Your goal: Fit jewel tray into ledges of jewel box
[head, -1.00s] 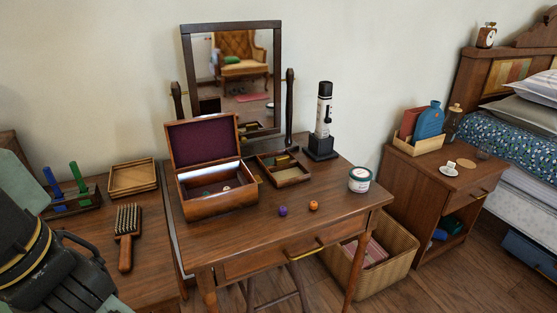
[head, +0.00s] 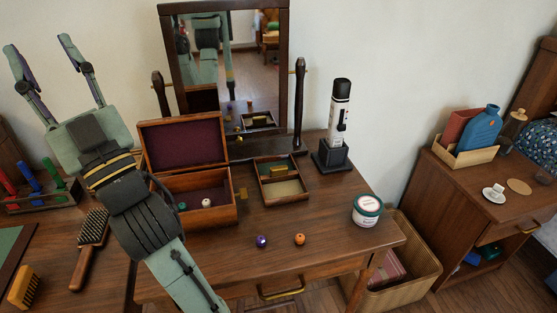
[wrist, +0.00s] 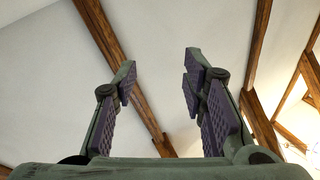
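The jewel box (head: 205,213) stands on the dressing table with its lid raised, showing a dark red lining. A green and a white bead lie inside it; my arm hides its left part. The jewel tray (head: 283,196), a shallow wooden tray with a divider, lies flat on the table just right of the box. A gold-coloured piece sits in its rear compartment. My gripper (head: 38,43) is raised at the upper left, fingers pointing up, away from box and tray. In the wrist view its fingers (wrist: 160,68) are spread and empty against the ceiling.
A purple ball (head: 262,241) and an orange ball (head: 299,239) lie in front of the tray. A mirror (head: 225,65) stands behind. A black-and-white device (head: 339,115) on a dark base and a white jar (head: 367,210) stand to the right. A hairbrush (head: 90,240) lies left.

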